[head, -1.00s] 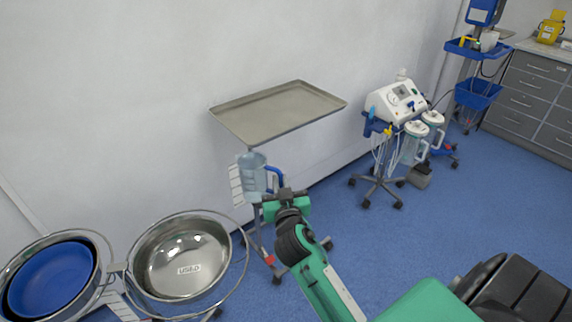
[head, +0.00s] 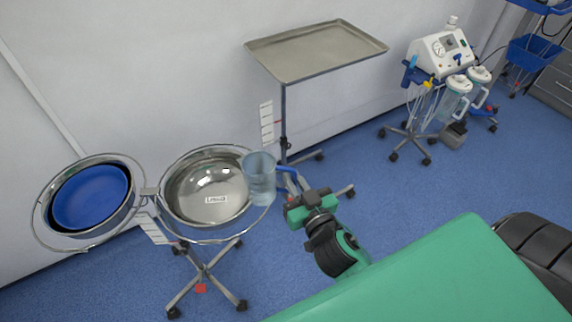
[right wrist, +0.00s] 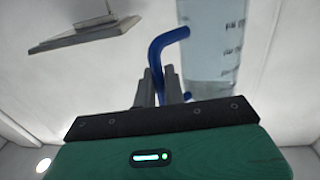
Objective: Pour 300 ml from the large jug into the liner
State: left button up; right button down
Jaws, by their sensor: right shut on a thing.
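The large jug (head: 259,180) is clear with a blue handle and looks roughly upright. It is in the air in front of the right rim of the steel bowl. My right gripper (head: 296,192) is shut on the jug's handle, to the right of its body. In the right wrist view the fingers (right wrist: 156,86) close on the blue handle (right wrist: 163,46), and the jug wall (right wrist: 213,40) shows dark graduation marks. The blue liner (head: 92,197) sits in the left bowl of the double stand, left of the jug. The liquid level is unclear. My left gripper is out of view.
A labelled steel bowl (head: 208,186) in a ring lies between the jug and the liner. A grey tray (head: 318,47) on a pole stands behind. A suction trolley (head: 440,55) is at the right. Blue floor is open between them.

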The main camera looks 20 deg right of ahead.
aim_at(91, 195)
jog(key=i+j, duration=0.15)
jog(key=i, duration=0.2)
jog(key=i+u, duration=0.2)
jog(key=k+u, duration=0.1)
jog(key=u, duration=1.05)
